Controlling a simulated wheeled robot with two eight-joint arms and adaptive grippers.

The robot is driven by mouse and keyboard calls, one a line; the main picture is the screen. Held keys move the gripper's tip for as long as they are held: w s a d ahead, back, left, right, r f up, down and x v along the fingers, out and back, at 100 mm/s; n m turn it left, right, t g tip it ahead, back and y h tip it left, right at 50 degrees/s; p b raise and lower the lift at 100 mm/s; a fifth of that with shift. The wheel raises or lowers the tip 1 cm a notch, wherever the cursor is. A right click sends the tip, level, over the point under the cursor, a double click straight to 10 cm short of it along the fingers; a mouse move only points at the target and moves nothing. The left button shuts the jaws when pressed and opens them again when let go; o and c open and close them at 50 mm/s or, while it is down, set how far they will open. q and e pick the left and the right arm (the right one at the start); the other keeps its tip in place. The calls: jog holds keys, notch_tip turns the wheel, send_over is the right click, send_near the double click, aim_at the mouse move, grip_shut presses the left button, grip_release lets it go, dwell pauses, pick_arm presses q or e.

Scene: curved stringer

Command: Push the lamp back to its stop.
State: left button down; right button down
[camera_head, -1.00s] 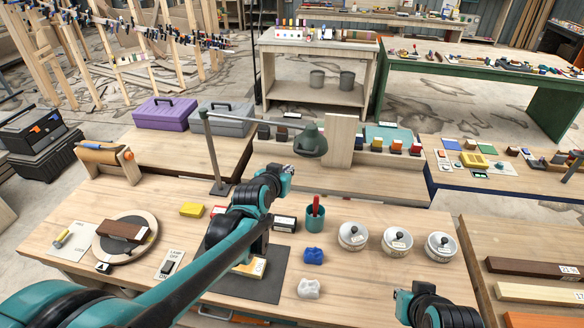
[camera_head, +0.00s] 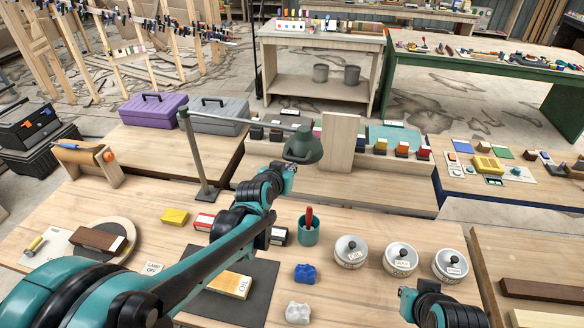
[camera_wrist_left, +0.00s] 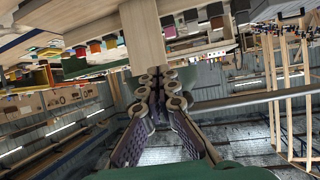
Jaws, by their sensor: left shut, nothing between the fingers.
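The lamp has a green shade (camera_head: 303,146) on a thin grey-green bar (camera_head: 240,119), carried by a tilted post (camera_head: 195,155) that stands on the bench. My left gripper (camera_head: 289,169) is just below and in front of the shade; I cannot tell whether it touches it. It is shut and empty. In the left wrist view its closed fingers (camera_wrist_left: 158,85) fill the middle, with the bar (camera_wrist_left: 260,97) passing to the right and dark green surfaces, probably the shade, low in the picture. My right gripper (camera_head: 405,294) is at the lower right; its jaws are unclear.
An upright wooden board (camera_head: 341,142) stands just right of the shade. A teal cup (camera_head: 308,232), several lidded tins (camera_head: 400,258) and a blue lump (camera_head: 305,273) are on the bench. Purple (camera_head: 152,109) and grey (camera_head: 219,115) toolboxes stand behind the post. My left arm hides part of the bench.

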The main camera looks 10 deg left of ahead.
aim_at(299, 154)
pick_arm(q)
jog(key=w, duration=0.2)
jog(key=w+d, duration=0.1)
jog(key=w, duration=0.3)
jog(key=shift+d+b, duration=0.35)
jog(key=shift+w+r, duration=0.15)
jog(key=shift+w, duration=0.15)
jog(key=shift+r, duration=0.2)
